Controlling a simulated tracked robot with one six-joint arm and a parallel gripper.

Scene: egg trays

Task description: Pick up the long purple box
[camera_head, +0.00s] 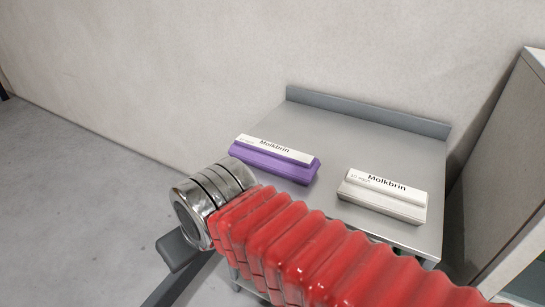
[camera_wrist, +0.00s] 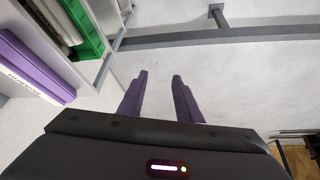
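A long purple box (camera_head: 275,162) with a white label strip on top reading "Molkbrin" lies at the left side of a steel table (camera_head: 350,142) in the head view. The wrist view shows a purple box (camera_wrist: 22,58) with a white label at the left edge, partly cut off; I cannot tell whether it is the same one. My gripper (camera_wrist: 159,76) has its two dark fingers apart, with only pale floor or wall between them. It is empty and not touching any box. The gripper fingers do not show in the head view.
A white and grey "Molkbrin" box (camera_head: 383,196) lies on the table's right side. The table has a raised back edge. A grey cabinet (camera_head: 510,165) stands at the right. A green item (camera_wrist: 88,32) sits among pale ones at upper left in the wrist view.

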